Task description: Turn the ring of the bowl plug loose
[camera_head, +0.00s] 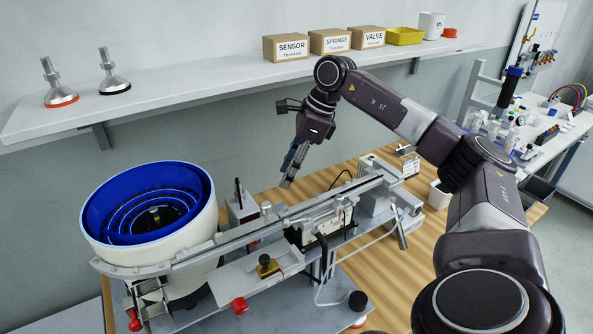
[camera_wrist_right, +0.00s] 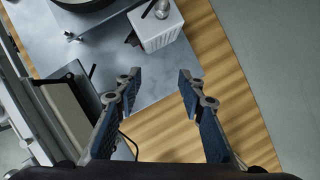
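The bowl feeder (camera_head: 105,245) stands at the left in the head view, a white drum with a blue stepped bowl (camera_head: 100,215) in it. A small light box (camera_head: 240,211) stands beside it. The box also shows in the right wrist view (camera_wrist_right: 158,32), with a metallic round part (camera_wrist_right: 162,9) near its far edge. I cannot tell for sure which part is the bowl plug or its ring. My right gripper (camera_head: 287,184) points down above the bench, behind the rail. In the wrist view its fingers (camera_wrist_right: 158,82) are wide apart with nothing between them. My left gripper is not in view.
A long metal rail (camera_head: 235,241) runs from the bowl to the right, in front of the right gripper. A black cable (camera_head: 342,174) loops near the rail. The shelf (camera_head: 200,86) behind carries boxes and two levelling feet. Bare wooden table (camera_wrist_right: 225,70) lies right of the plate.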

